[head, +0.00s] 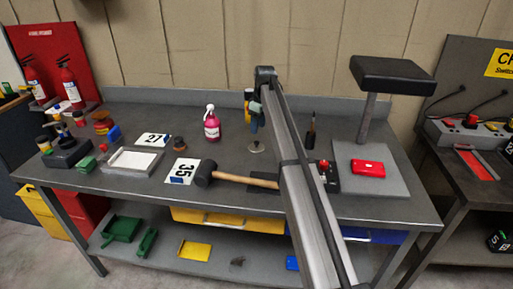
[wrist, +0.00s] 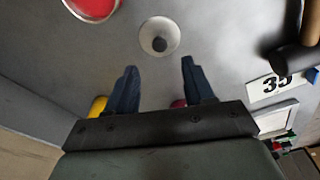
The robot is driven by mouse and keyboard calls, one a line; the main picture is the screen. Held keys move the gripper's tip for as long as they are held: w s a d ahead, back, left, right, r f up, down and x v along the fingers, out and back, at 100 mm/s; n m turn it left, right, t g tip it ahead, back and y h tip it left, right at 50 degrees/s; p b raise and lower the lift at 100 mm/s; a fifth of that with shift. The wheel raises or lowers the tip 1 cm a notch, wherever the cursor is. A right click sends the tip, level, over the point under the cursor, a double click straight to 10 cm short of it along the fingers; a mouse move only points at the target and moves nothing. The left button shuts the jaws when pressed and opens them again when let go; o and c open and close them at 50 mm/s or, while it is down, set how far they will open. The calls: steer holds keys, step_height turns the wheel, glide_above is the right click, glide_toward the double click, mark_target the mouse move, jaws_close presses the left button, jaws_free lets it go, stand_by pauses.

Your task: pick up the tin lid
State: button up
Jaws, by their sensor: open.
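The tin lid (head: 256,148) is a small, pale round disc with a dark knob, lying flat on the grey bench. In the wrist view the lid (wrist: 147,42) lies just beyond the fingertips, roughly centred between them. My gripper (wrist: 158,62) is open and empty, with its two dark blue fingers apart. In the head view my gripper (head: 254,124) hangs above and slightly behind the lid, not touching it. The arm partly hides the gripper there.
A wooden-handled mallet (head: 205,173) lies front left of the lid, beside the number 35 card (head: 183,170). A pink spray bottle (head: 212,128) stands to the left. A dark upright tool (head: 311,130) and a stand with a black top (head: 392,75) are to the right.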

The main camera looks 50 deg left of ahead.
mark_target(257, 142)
steer(key=shift+s+a+f, duration=0.1)
steer(key=shift+a+f, duration=0.05)
steer(key=shift+f, duration=1.75)
steer(key=shift+s+a+f, duration=0.1)
steer(key=shift+f, duration=1.75)
steer(key=shift+w, duration=0.1)
steer(key=shift+c, duration=0.2)
jaws_close()
